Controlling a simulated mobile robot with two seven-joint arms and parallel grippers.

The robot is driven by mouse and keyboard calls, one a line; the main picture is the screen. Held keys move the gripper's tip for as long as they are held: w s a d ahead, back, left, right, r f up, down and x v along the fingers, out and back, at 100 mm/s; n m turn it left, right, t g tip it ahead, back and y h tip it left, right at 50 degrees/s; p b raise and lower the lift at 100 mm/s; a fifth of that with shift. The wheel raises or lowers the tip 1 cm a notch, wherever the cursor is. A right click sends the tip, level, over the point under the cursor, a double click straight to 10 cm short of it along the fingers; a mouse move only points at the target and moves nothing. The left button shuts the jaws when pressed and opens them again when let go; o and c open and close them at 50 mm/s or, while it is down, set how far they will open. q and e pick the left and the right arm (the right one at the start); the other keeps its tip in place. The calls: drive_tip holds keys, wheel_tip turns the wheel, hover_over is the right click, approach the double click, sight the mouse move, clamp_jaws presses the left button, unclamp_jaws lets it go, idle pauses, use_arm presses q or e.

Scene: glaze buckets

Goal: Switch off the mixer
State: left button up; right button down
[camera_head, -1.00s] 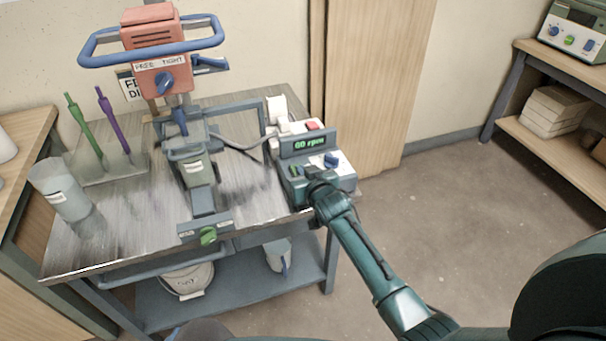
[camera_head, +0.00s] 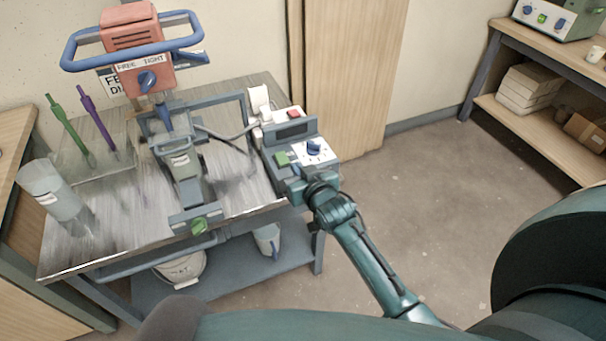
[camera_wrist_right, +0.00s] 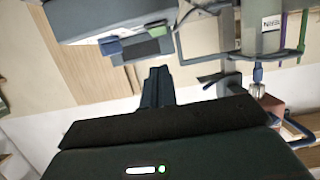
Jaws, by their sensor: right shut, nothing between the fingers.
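The mixer has an orange head (camera_head: 130,38) with a blue knob and a blue loop handle over the cart. Its grey control box (camera_head: 268,150) stands at the cart's right edge. The box has a dark, blank display (camera_head: 291,131), a green button (camera_head: 281,158), a blue dial (camera_head: 314,148) and a red switch (camera_head: 294,113). My right gripper (camera_head: 303,182) is shut and empty at the near side of the box. In the right wrist view its fingers (camera_wrist_right: 157,86) show apart from the green button (camera_wrist_right: 112,48). My left gripper is not in view.
The metal cart top (camera_head: 110,235) holds a clear cylinder (camera_head: 45,187) and a rack with a green and a purple tool (camera_head: 98,120). A bucket (camera_head: 182,268) sits on the lower shelf. Another bench (camera_head: 535,55) stands at right. Floor between is clear.

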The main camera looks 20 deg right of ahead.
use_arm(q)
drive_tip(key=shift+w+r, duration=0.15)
use_arm(e)
drive_tip(key=v, duration=0.2)
drive_tip(key=shift+s+f, duration=0.15)
drive_tip(key=shift+s, duration=0.2)
use_arm(q)
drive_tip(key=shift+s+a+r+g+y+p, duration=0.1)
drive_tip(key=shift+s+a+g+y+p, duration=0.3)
drive_tip(key=shift+p, duration=0.85)
use_arm(e)
drive_tip(key=s+a+f+n+g+y, duration=0.1)
drive_tip(key=s+a+f+g, duration=0.1)
drive_tip(key=s, duration=0.9)
drive_tip(key=s+a+f+n+g+y, duration=0.1)
drive_tip(key=s+a+f+g, duration=0.1)
drive_tip(key=s, duration=1)
drive_tip(key=shift+a+f+n+y, duration=0.3)
drive_tip(key=shift+a+f+y, duration=0.1)
drive_tip(key=shift+a, duration=0.4)
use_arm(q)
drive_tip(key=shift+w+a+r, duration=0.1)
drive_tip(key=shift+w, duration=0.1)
